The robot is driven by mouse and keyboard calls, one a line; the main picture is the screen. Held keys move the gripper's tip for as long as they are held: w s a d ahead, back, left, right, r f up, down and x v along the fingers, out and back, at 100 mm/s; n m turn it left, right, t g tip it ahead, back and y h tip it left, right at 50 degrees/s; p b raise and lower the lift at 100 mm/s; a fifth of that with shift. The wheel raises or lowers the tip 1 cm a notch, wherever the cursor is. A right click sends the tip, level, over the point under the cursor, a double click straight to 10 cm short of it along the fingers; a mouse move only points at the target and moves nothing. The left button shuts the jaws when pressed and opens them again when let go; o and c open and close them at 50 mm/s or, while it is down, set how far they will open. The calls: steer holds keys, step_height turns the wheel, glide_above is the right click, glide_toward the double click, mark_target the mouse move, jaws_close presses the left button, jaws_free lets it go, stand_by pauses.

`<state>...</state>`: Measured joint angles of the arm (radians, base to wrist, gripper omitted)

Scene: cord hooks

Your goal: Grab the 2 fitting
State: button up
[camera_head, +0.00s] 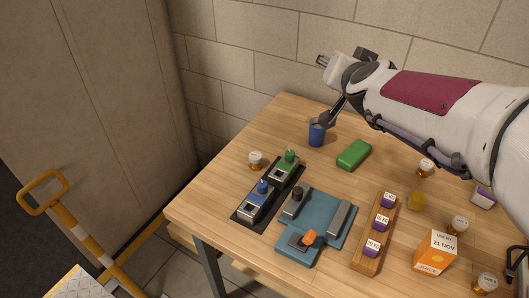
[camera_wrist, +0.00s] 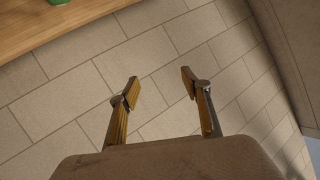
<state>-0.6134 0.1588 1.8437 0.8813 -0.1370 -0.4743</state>
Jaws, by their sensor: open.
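Several small brass-coloured round pieces with white labelled tops stand apart on the table. One brass piece (camera_head: 255,159) is by the left edge, another brass piece (camera_head: 426,168) is at the back right, a third brass piece (camera_head: 459,225) is near the juice box, and one more (camera_head: 486,283) is at the front right. Their labels are too small to read, so I cannot tell which is the 2 fitting. My gripper (camera_wrist: 159,76) is open and empty in the wrist view, with the brick wall behind its fingers. It is apart from all these pieces.
A wooden rack (camera_head: 361,268) holds purple-labelled blocks. A blue fixture (camera_head: 318,218) and a black rail (camera_head: 240,215) stand left of it.

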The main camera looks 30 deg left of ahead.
steer(key=w+a+f+m+t+h, duration=0.1)
steer(key=w+a+f, duration=0.25)
steer(key=a, duration=0.55)
steer(key=m+h, duration=0.2)
steer(key=h, duration=0.3)
glide_above(250, 161)
steer(key=w, duration=0.3)
step_height(250, 161, down, 18)
steer(key=s+f+h, duration=0.1)
steer(key=s+f, duration=0.1)
steer(key=f, duration=0.1)
steer(key=s+f, duration=0.3)
steer(key=s+a+f+h, duration=0.1)
steer(key=s+f, duration=0.1)
steer(key=f, duration=0.2)
steer(key=shift+s+h, duration=0.3)
steer(key=shift+s, duration=0.1)
steer(key=shift+s+d+f, duration=0.1)
steer(key=shift+s+f, duration=0.3)
steer(key=shift+x, duration=1.35)
steer(key=shift+r, duration=0.1)
